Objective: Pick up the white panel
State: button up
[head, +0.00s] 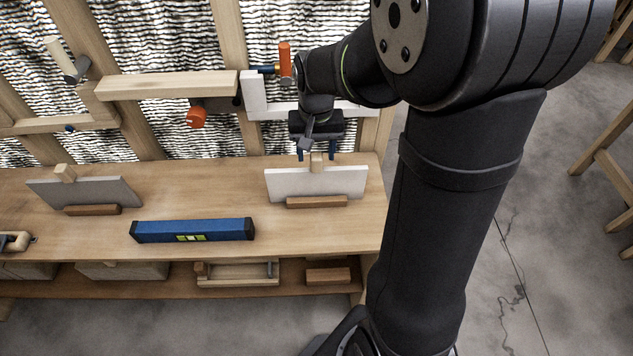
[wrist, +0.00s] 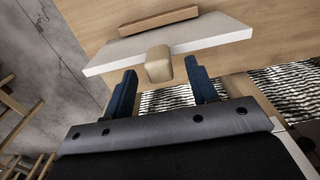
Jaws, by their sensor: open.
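The white panel (head: 290,184) stands on edge on the wooden bench, behind a small brown block at its foot. It has a wooden knob (head: 316,160) on its upper back side. In the wrist view the panel (wrist: 200,37) lies beyond the fingers, with the knob (wrist: 158,65) pointing toward me. My gripper (head: 316,156) is just above the panel's top edge. In the wrist view my gripper (wrist: 163,82) is open, one blue finger on each side of the knob. Gaps show between both fingers and the knob.
A grey panel (head: 86,193) with a similar knob stands at the bench's left. A blue level (head: 192,230) lies at the front middle. The wooden wall frame (head: 167,85) rises behind, with an orange-handled valve (head: 285,60) beside my wrist. Bare bench (head: 210,185) lies between the panels.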

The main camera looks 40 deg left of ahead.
aim_at(316, 155)
notch_tip(316, 155, down, 4)
jog(key=shift+r, duration=0.25)
jog(key=shift+c, duration=0.2)
grip_shut()
jog(key=shift+r, duration=0.15)
